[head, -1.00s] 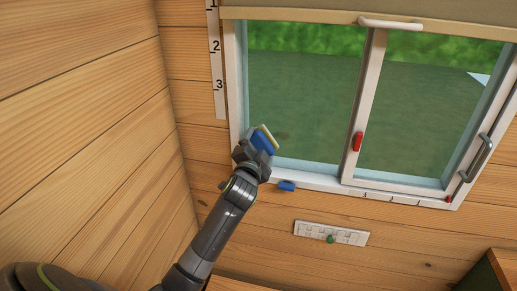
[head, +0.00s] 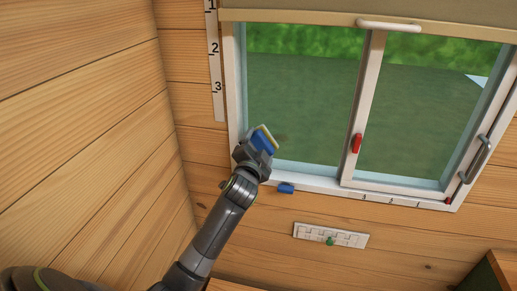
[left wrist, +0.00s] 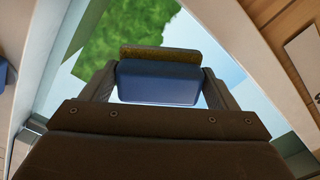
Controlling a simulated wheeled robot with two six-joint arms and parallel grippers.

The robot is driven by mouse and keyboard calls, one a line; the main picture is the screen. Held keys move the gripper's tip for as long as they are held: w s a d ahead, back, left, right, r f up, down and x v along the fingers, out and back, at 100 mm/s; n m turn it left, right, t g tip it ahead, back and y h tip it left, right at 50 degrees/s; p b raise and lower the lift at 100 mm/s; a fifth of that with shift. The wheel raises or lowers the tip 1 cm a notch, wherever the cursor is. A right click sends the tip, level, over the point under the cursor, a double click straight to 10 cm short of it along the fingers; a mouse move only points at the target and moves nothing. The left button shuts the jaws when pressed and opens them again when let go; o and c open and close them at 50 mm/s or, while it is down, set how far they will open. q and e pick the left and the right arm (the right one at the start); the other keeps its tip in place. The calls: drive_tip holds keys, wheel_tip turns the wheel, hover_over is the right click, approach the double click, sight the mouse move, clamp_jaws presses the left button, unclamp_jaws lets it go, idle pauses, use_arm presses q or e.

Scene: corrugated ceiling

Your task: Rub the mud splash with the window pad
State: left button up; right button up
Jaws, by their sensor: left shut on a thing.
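The window pad has a blue body (head: 263,141) and a yellowish face layer. It is at the lower left of the left window pane. My left gripper (head: 257,148) is shut on it. In the left wrist view the blue pad (left wrist: 158,83) sits between the two fingers (left wrist: 158,90), its mottled yellow-brown layer on the far side. A faint brownish mark (head: 282,137), likely the mud splash, shows on the glass just right of the pad. I cannot tell whether the pad touches the glass. My right gripper is not in view.
The white window frame (head: 235,100) runs close left of my gripper. A blue block (head: 286,188) is at the sill below. A red latch (head: 356,143) is on the middle bar. A white panel with a green knob (head: 331,240) is below. The glass right of the mark is clear.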

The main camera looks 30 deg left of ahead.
sight(273, 144)
use_arm(q)
drive_tip(key=shift+w+a, duration=0.15)
drive_tip(key=shift+w, duration=0.25)
drive_tip(key=shift+w+d, duration=0.2)
drive_tip(key=shift+d, duration=0.75)
drive_tip(key=shift+w+d, duration=0.15)
drive_tip(key=shift+d, duration=0.8)
drive_tip(key=shift+w+d+b, duration=0.25)
drive_tip(key=shift+d+b, duration=0.05)
drive_tip(key=shift+d, duration=0.45)
drive_tip(key=shift+w+d+b, duration=0.25)
drive_tip(key=shift+d, duration=0.45)
drive_tip(key=shift+w+d, duration=0.15)
drive_tip(key=shift+d, duration=0.1)
drive_tip(key=shift+r, duration=0.15)
drive_tip(key=shift+a, duration=0.1)
